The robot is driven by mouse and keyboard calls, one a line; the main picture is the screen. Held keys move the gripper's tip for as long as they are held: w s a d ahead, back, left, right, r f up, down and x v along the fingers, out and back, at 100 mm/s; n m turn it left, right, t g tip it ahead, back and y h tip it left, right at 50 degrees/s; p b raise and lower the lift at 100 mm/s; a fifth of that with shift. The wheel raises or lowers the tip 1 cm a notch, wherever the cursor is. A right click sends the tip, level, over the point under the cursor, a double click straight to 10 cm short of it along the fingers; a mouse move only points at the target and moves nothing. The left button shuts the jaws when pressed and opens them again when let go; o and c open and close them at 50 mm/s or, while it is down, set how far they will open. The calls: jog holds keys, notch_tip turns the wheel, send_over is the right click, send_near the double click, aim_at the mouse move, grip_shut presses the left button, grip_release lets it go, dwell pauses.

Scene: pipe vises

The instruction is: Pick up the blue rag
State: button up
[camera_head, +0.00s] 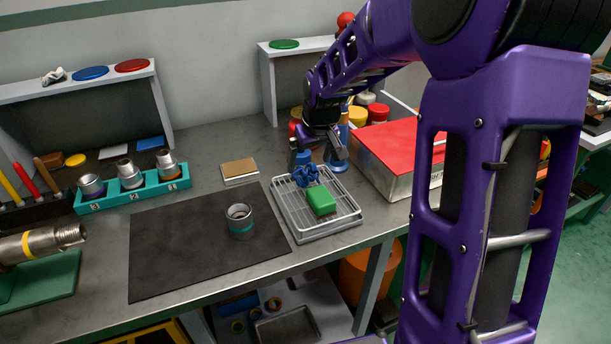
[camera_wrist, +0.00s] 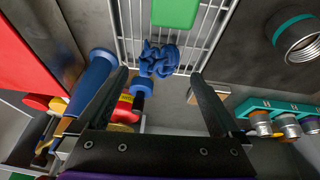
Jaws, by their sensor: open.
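The blue rag (camera_head: 306,175) is a crumpled bundle on the wire rack of a metal tray (camera_head: 343,222), at the rack's far side. In the wrist view the blue rag (camera_wrist: 159,59) lies ahead of the fingertips, roughly midway between their lines. A green block (camera_head: 321,200) sits on the rack just in front of the rag; it also shows in the wrist view (camera_wrist: 175,12). My gripper (camera_head: 322,158) is above the far side of the tray, near the rag. In the wrist view my gripper (camera_wrist: 161,75) has its two fingers wide apart with nothing between them.
Blue bottles (camera_wrist: 92,75) stand close behind the rack, near one finger. A red-topped metal box (camera_head: 398,150) stands right of the tray. A dark mat (camera_head: 185,245) with a metal pipe fitting (camera_head: 240,221) lies to the left. A sponge-like block (camera_head: 239,169) lies behind the mat.

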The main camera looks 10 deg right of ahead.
aim_at(306, 171)
jog(key=shift+w+b+x, duration=0.15)
jog(key=shift+b+x, duration=0.1)
jog(key=shift+x, duration=1.3)
jog(key=shift+w+b+x, duration=0.15)
jog(key=shift+b+x, duration=0.05)
jog(key=shift+x, duration=1.3)
jog(key=shift+r, duration=0.1)
jog(key=shift+c, duration=0.3)
jog(key=c, duration=1.1)
notch_tip(306, 171, up, 10)
jog(key=p, duration=0.1)
jog(key=shift+p, duration=0.35)
